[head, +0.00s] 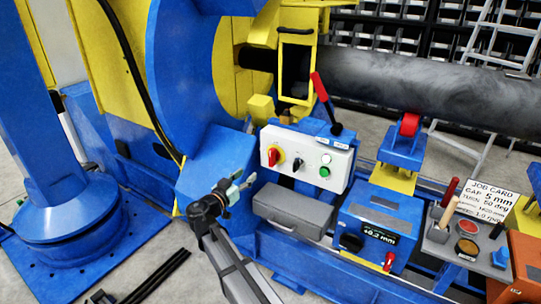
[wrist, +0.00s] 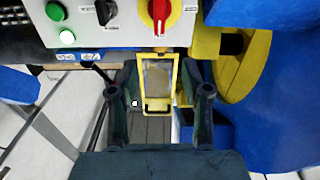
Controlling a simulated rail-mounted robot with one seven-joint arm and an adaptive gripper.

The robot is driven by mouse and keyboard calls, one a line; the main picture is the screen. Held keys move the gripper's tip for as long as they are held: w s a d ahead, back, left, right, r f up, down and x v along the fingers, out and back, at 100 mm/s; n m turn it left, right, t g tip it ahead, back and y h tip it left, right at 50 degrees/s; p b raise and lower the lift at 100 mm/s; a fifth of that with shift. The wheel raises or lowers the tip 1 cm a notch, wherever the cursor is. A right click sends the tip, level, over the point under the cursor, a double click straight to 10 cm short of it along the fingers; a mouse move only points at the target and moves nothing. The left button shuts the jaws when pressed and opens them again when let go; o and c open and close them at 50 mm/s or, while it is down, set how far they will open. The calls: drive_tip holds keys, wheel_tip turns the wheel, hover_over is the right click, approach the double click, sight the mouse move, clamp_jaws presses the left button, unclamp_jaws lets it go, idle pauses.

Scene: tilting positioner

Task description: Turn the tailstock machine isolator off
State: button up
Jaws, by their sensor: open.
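The isolator is a red rotary handle on a yellow plate (head: 273,156), at the left of a white control box (head: 308,150) in the head view. A red handle on yellow (wrist: 160,17) also shows at the top of the wrist view, partly cut off, its grip roughly upright in the picture. My gripper (head: 241,185) is open and empty, below and left of the box in the head view, apart from the handle. In the wrist view, my gripper's fingers (wrist: 165,95) stand wide apart below the handle. I cannot tell the exact gap.
A black selector (head: 297,163) and a green button (head: 324,172) share the box. A red-gripped lever (head: 320,87) rises behind it. A grey toolbox (head: 292,210) sits below. A yellow frame (wrist: 145,85) shows between the fingers. A blue display unit (head: 376,228) stands right.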

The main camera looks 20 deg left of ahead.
sight(270, 155)
drive_tip(key=shift+m, duration=0.3)
drive_tip(key=w+d, duration=0.1)
drive_tip(key=w, duration=0.4)
drive_tip(key=w+d+p, duration=0.1)
drive_tip(key=w, duration=0.5)
drive_tip(key=w+d, duration=0.1)
drive_tip(key=w, duration=0.5)
drive_tip(key=shift+w+d+f, duration=0.1)
clamp_jaws()
